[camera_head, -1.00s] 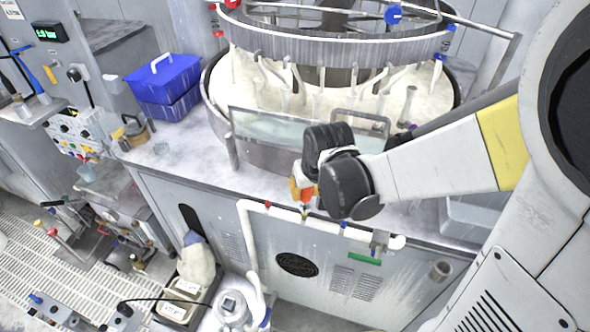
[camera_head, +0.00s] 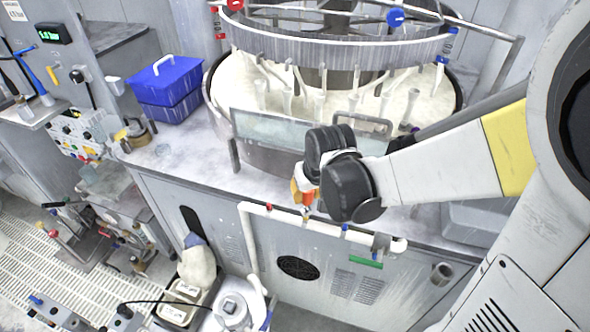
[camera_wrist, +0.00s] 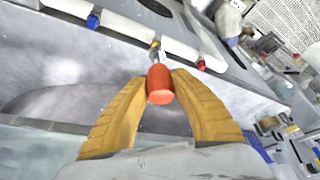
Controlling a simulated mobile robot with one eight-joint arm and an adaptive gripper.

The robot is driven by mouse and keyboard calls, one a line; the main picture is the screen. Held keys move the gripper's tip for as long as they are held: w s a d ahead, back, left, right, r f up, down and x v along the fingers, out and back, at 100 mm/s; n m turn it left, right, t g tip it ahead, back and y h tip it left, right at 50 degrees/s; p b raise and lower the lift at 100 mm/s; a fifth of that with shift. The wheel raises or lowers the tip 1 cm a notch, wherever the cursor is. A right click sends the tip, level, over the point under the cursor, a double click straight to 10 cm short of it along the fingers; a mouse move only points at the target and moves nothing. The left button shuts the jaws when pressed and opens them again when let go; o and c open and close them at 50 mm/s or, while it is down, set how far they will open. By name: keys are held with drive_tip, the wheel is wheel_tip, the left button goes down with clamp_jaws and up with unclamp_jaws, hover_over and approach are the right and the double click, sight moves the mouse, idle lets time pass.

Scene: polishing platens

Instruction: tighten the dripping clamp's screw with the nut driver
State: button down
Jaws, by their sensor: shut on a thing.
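My gripper (camera_head: 304,188) is shut on the nut driver (camera_wrist: 160,83), with its yellow fingers on either side of the orange-red handle. In the head view the driver (camera_head: 307,197) points down at the white pipe (camera_head: 285,216) on the cabinet front. The pipe carries a red clamp (camera_head: 268,207) and a blue clamp (camera_head: 345,228), one on each side of the driver. The wrist view shows the blue clamp (camera_wrist: 93,21) and red clamp (camera_wrist: 201,65) too. The driver's tip is at a metallic band between them. I cannot tell whether it sits on a screw, and no drip is visible.
The polishing machine (camera_head: 240,37) with its round basin stands behind my gripper. A blue box (camera_head: 165,80) is on the worktop at left. A green-tagged fitting (camera_head: 366,263) hangs below the pipe. A white canister (camera_head: 231,309) stands on the floor below.

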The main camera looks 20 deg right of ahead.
drive_tip(key=shift+f+b, duration=0.45)
idle(0.6)
drive_tip(key=shift+r, duration=0.15)
drive_tip(key=shift+r+p, duration=0.3)
drive_tip(key=shift+p, duration=0.05)
idle(0.6)
drive_tip(key=shift+f+b, duration=0.4)
drive_tip(key=shift+b, duration=0.15)
idle(1.0)
drive_tip(key=shift+r, duration=0.15)
drive_tip(key=shift+r+p, duration=0.25)
drive_tip(key=shift+p, duration=0.05)
idle(1.6)
